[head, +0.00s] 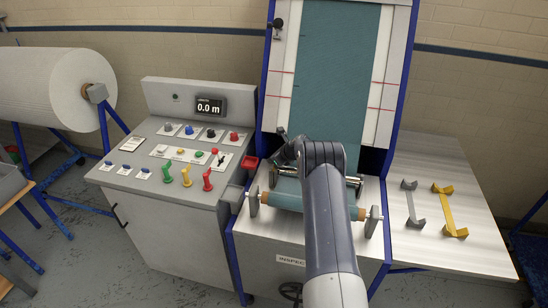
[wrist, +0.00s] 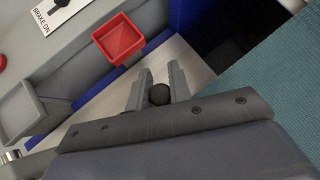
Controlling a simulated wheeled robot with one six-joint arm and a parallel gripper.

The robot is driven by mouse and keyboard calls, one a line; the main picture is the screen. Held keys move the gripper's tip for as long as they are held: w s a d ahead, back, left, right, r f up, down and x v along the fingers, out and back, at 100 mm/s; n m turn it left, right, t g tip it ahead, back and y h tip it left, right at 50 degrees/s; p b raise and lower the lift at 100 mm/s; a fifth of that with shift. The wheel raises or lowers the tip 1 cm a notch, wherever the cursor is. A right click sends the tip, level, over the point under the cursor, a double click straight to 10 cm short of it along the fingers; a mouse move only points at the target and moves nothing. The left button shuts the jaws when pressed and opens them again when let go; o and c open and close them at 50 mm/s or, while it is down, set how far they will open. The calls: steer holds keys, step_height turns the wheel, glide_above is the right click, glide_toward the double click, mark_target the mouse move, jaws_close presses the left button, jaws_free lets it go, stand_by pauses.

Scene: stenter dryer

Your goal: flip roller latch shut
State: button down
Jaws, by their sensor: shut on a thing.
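My gripper (wrist: 158,88) is shut on a round black knob (wrist: 159,95) in the wrist view, with one finger on each side. The knob looks like the end of the roller latch's handle, but the rest of the latch is hidden below the fingers. In the head view my gripper (head: 281,136) is at the left side of the teal cloth panel, above the chrome rollers (head: 354,181). My arm covers part of the rollers and hides the latch there, so its angle cannot be told.
A red open box (head: 250,162) is just left of my gripper and also shows in the wrist view (wrist: 119,37). The control panel (head: 185,150) stands left. A teal cloth roll (head: 285,201) lies in front. Grey (head: 412,204) and yellow (head: 448,211) brackets lie on the right table.

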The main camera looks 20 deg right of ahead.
stand_by(0.3)
steer(key=c, duration=1.3)
jaws_free()
steer(key=shift+d, duration=0.1)
steer(key=b+v, duration=0.3)
steer(key=v, duration=0.7)
steer(key=shift+s+r, duration=0.25)
steer(key=shift+s, duration=0.05)
steer(key=shift+f, duration=0.1)
steer(key=shift+p+x, duration=1.45)
steer(key=shift+x, duration=3.9)
